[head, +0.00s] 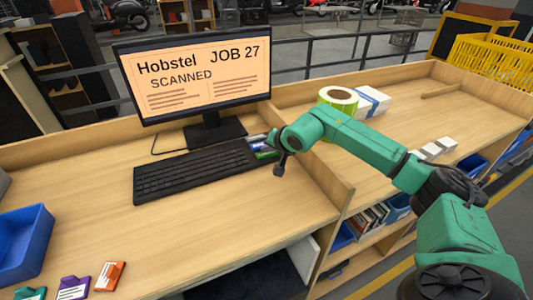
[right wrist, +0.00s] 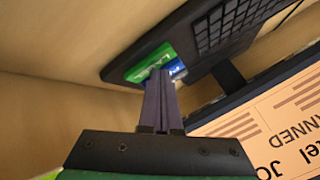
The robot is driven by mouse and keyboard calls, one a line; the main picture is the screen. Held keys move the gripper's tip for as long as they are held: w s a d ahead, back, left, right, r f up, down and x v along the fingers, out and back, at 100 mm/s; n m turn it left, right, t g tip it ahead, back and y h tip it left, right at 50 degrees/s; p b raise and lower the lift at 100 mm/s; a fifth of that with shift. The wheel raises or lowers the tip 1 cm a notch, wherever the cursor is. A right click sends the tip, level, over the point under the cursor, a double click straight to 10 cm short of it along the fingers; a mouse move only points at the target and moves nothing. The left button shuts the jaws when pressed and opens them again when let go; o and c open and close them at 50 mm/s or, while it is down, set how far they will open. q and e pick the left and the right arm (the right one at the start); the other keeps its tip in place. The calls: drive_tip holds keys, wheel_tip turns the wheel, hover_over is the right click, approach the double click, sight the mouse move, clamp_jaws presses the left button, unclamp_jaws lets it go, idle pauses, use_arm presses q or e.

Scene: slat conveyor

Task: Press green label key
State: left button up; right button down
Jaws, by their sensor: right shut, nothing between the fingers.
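A green key (head: 266,155) lies at the right end of the black keyboard (head: 190,172), beside a blue key (head: 258,146). In the right wrist view the green key (right wrist: 150,62) shows just past my fingertips, with the blue key (right wrist: 177,69) to its right. My right gripper (head: 279,168) is shut and empty, close to the keyboard's right end. Its shut fingers (right wrist: 160,76) overlap the edge of the green key in the wrist view; I cannot tell whether they touch it. The monitor (head: 196,80) reads "Hobstel JOB 27 SCANNED". My left gripper is not in view.
A wooden divider (head: 315,178) stands right of the keyboard. Beyond it are a label roll (head: 338,98) and white boxes (head: 372,102). A blue bin (head: 25,243) and several coloured cards (head: 73,287) lie at the left front. The desk before the keyboard is clear.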

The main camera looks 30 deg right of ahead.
sight(268, 155)
idle(0.4)
drive_tip(key=shift+r+p, duration=0.4)
drive_tip(key=shift+r, duration=0.4)
drive_tip(key=shift+r+p, duration=1.5)
drive_tip(key=shift+r, duration=1.1)
drive_tip(key=shift+f, duration=0.1)
